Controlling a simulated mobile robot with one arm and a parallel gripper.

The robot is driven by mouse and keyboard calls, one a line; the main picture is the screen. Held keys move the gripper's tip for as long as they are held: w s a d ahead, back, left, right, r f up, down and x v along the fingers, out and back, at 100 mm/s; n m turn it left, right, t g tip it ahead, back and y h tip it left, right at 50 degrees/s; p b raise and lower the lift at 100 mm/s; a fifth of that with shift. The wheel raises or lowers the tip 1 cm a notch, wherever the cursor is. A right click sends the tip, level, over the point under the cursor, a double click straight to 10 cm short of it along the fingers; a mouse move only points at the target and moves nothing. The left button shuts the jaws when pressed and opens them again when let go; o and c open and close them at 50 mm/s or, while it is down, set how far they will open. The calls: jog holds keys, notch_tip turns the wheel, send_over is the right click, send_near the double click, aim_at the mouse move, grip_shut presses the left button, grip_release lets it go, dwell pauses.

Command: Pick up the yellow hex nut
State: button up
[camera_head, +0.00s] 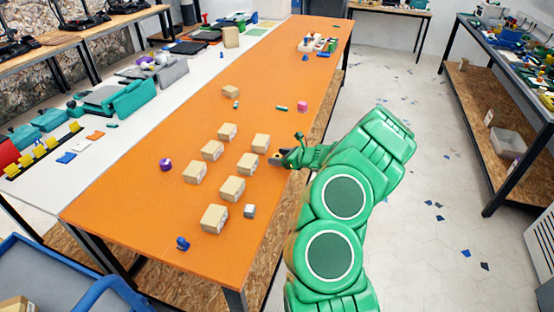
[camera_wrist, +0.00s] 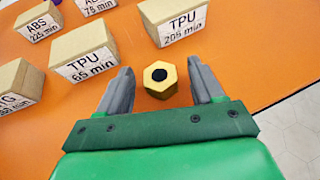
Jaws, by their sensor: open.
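The yellow hex nut (camera_wrist: 160,80) lies flat on the orange table, with a dark hole at its centre. In the wrist view it sits between and slightly beyond the two grey fingertips of my gripper (camera_wrist: 158,82), which are spread apart on its left and right. Neither finger clearly touches it. In the head view my gripper (camera_head: 276,160) is low at the table's right edge, beside the labelled blocks. The nut is hard to make out there, hidden or too small near the fingertips.
A block labelled TPU 205 min (camera_wrist: 172,20) stands just behind the nut, and a TPU 65 min block (camera_wrist: 84,50) stands to its left. More blocks (camera_head: 214,219) stand in rows on the orange table (camera_head: 130,205).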

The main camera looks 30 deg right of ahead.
jog(key=c, duration=1.1)
jog(key=shift+r, duration=0.5)
jog(key=r, duration=0.3)
jog(key=shift+s+a, duration=0.15)
jog(key=shift+s, duration=0.2)
jog(key=s+a+r, duration=0.1)
jog(key=s+r, duration=0.2)
jog(key=s, duration=0.1)
jog(key=s+a+r, duration=0.2)
jog(key=s+r, duration=0.1)
jog(key=s, duration=0.1)
jog(key=s+a+r, duration=0.1)
jog(key=s+r, duration=0.2)
jog(key=s, duration=0.1)
jog(key=shift+s+a, duration=0.15)
jog(key=shift+s, duration=0.15)
